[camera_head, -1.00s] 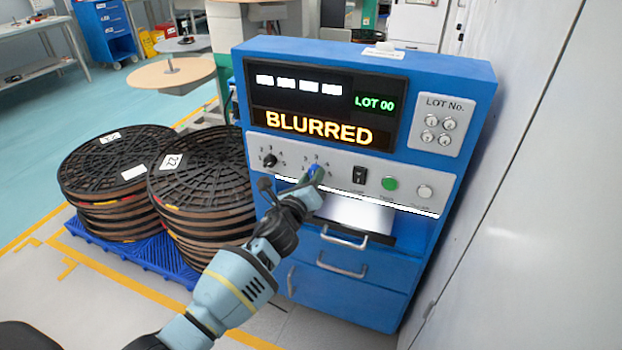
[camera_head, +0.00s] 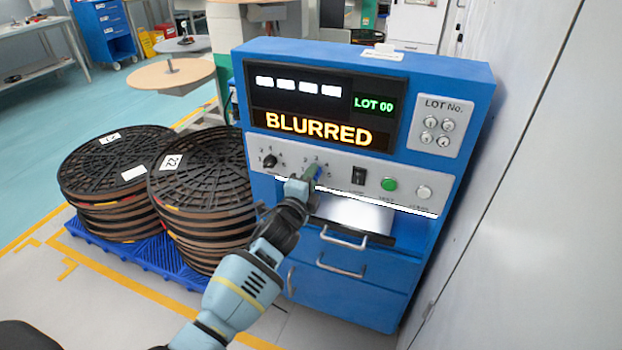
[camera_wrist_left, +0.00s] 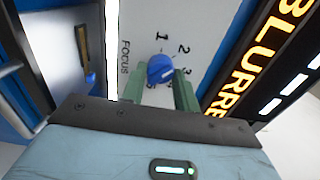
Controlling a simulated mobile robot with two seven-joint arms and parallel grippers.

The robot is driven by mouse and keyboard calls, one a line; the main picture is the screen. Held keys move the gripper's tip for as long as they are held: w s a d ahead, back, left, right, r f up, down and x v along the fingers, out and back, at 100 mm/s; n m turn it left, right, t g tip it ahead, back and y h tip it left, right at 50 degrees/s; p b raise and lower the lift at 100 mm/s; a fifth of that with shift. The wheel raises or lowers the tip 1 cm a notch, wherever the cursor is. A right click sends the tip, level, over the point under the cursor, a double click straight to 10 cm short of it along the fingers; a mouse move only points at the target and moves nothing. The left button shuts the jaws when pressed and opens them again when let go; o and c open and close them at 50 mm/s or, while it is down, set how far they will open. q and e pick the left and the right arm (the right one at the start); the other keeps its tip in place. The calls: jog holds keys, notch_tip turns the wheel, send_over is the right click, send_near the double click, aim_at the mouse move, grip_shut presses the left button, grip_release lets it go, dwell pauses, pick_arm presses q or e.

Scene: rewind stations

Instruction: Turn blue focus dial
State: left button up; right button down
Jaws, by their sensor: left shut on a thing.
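The blue focus dial (camera_wrist_left: 160,70) sits on the light panel of the blue machine (camera_head: 470,110), beside the printed word FOCUS and the numbers 1, 2, 3. In the head view the dial (camera_head: 316,171) is partly covered by my left gripper (camera_head: 307,178). My left gripper, also in the left wrist view (camera_wrist_left: 161,88), has its green fingers on either side of the dial and is shut on it. The machine's display (camera_head: 318,128) reads BLURRED and LOT 00. My right gripper is not in view.
A black dial (camera_head: 269,161) is left of the blue one. A black switch (camera_head: 358,176), a green button (camera_head: 389,184) and a white button (camera_head: 424,192) are to its right. Stacked reels (camera_head: 205,165) stand on a blue pallet left of the machine. A pale wall (camera_head: 530,190) closes the right side.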

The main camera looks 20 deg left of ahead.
pick_arm(q)
jog(key=shift+n+p, duration=0.85)
jog(key=shift+n, duration=4.25)
jog(key=o, duration=1)
jog(key=shift+s, duration=0.1)
